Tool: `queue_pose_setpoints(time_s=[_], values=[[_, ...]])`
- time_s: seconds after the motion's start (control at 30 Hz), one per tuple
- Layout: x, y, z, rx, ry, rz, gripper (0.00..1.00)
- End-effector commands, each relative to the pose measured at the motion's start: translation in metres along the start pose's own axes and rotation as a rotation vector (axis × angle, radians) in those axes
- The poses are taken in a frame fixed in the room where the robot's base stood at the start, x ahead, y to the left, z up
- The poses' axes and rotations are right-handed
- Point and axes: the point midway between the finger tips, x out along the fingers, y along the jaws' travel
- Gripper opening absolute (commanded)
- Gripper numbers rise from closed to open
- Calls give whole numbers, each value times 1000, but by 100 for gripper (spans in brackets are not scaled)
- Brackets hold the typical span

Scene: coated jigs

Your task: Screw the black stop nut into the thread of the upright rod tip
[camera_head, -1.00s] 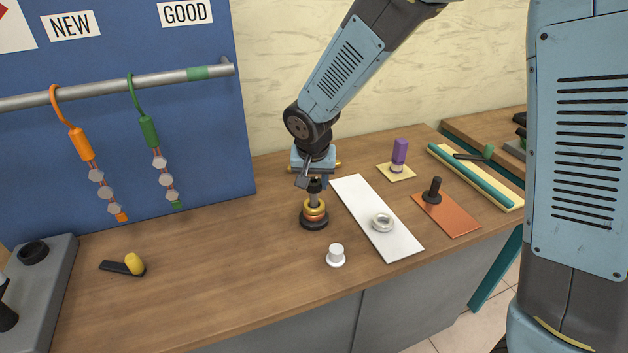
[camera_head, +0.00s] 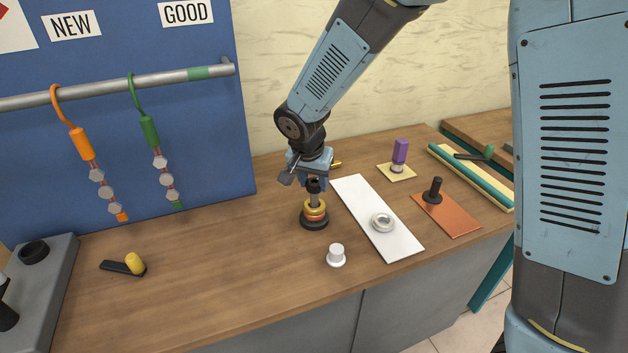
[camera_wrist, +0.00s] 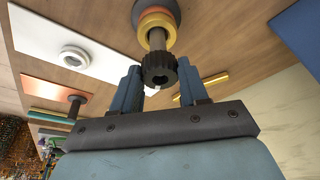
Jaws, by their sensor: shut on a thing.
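The upright rod (camera_head: 315,201) stands on a black round base (camera_head: 314,223) with an orange and a yellow ring (camera_head: 315,206) around its lower part. The black stop nut (camera_head: 314,187) sits at the rod's top; in the wrist view it is a ribbed black ring (camera_wrist: 158,69) at the end of the rod (camera_wrist: 157,39). My gripper (camera_head: 314,181) is above the rod, pointing down, shut on the nut. In the wrist view its blue fingers (camera_wrist: 159,85) stand on both sides of the nut. How deep the thread is engaged cannot be seen.
A white plate with a ring (camera_head: 382,222) lies right of the rod, a white peg (camera_head: 336,255) in front. An orange plate (camera_head: 459,222) with a black peg and a purple-topped piece (camera_head: 400,152) stand farther right. A blue board (camera_head: 215,120) is behind left.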

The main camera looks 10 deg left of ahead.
Motion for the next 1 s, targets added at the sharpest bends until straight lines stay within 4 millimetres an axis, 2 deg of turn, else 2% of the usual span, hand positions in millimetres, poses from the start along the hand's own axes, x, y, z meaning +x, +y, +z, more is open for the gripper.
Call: queue_pose_setpoints(time_s=[0.27,0.5,0.83,1.0], values=[[0,0,0,9,0,3,27],[0,-1,0,134,0,41,27],[0,-1,0,161,0,49,27],[1,-2,0,266,0,82,27]])
